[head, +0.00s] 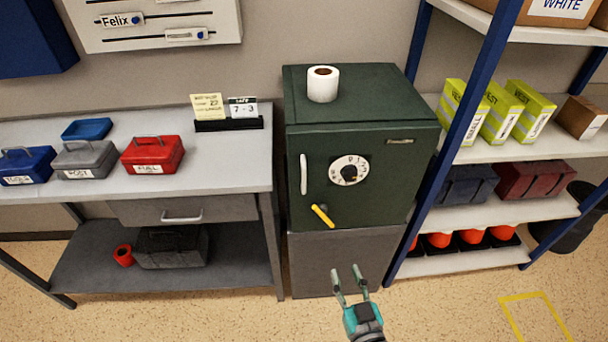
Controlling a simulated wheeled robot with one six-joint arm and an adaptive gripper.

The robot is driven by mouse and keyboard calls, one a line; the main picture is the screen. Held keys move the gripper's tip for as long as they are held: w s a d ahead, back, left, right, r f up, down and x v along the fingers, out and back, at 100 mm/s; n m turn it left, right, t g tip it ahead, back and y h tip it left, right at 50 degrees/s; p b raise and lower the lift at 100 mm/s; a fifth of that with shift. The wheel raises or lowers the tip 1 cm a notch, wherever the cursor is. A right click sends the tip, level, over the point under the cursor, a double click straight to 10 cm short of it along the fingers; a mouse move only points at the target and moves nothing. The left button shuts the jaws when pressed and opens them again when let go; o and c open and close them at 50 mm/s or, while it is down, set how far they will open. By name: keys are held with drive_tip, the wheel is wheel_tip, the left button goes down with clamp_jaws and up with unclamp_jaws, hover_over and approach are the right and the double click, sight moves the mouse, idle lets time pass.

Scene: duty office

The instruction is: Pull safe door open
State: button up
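The dark green safe (300,138) stands on a grey base (341,265) in the middle of the head view. Its door (385,192) looks shut. The door has a white vertical handle (304,174) near its left edge, a white and black dial (349,170) and a yellow lever (322,216) that slants down to the right. My gripper (349,273) is low in front of the grey base, below and right of the yellow lever. Its two fingers are apart with nothing between them, and it appears clear of the safe.
A paper roll (323,85) stands on the safe. A workbench (230,165) with toolboxes is at left, its drawer (185,208) shut. A blue-posted shelf rack (455,136) stands close on the right. Open floor (440,312) lies in front, with a yellow floor marking (507,318).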

drive_tip(key=y, duration=0.1)
approach(305, 176)
drive_tip(key=shift+n+t, duration=0.3)
drive_tip(key=shift+t, duration=0.1)
drive_tip(key=w, duration=0.3)
drive_tip(key=w+a, duration=0.1)
drive_tip(key=w, duration=0.3)
drive_tip(key=w+a, duration=0.1)
drive_tip(key=w, duration=0.2)
drive_tip(key=shift+w+a+f, duration=0.1)
drive_tip(key=shift+w+f, duration=0.1)
drive_tip(key=shift+f, duration=0.1)
clamp_jaws()
